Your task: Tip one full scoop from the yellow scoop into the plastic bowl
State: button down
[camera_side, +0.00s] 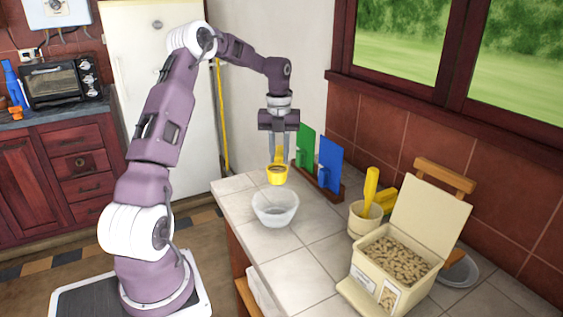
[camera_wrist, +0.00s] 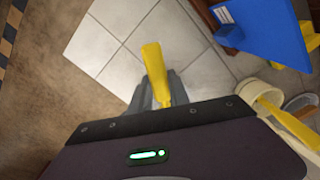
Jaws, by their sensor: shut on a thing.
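My gripper (camera_side: 279,148) is shut on the handle of the yellow scoop (camera_side: 277,176). The scoop hangs upright above the plastic bowl (camera_side: 275,209), apart from it, with brown contents showing at its top. The bowl is translucent and stands on the tiled counter; I cannot make out anything in it. In the wrist view the yellow handle (camera_wrist: 154,70) stands between the fingers of my gripper (camera_wrist: 162,92), and the scoop's cup is hidden.
An open cream box (camera_side: 394,258) of brown pellets stands front right. A beige pot (camera_side: 365,218) holds yellow utensils. Green (camera_side: 305,147) and blue (camera_side: 330,162) boards stand in a rack behind the bowl. Bare counter (camera_side: 310,240) lies between bowl and box.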

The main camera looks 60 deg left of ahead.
jog(key=shift+r+y, duration=0.3)
jog(key=shift+r, duration=0.1)
jog(key=shift+s+d+r+t+y, duration=0.1)
jog(key=shift+r+t+y, duration=0.5)
jog(key=shift+r+y, duration=0.15)
jog(key=shift+s+d+r+t+y, duration=0.1)
jog(key=shift+r+t+y, duration=0.5)
jog(key=shift+r+y, duration=0.15)
jog(key=shift+d+r+y, duration=0.1)
jog(key=shift+r+y, duration=0.05)
jog(key=shift+y, duration=0.15)
jog(key=shift+s+d+r+t+y, duration=0.1)
jog(key=shift+s+r+t+y, duration=0.05)
jog(key=shift+r+t+y, duration=0.2)
jog(key=shift+d+r+t+y, duration=0.2)
jog(key=shift+t+y, duration=0.05)
jog(key=shift+s, duration=0.1)
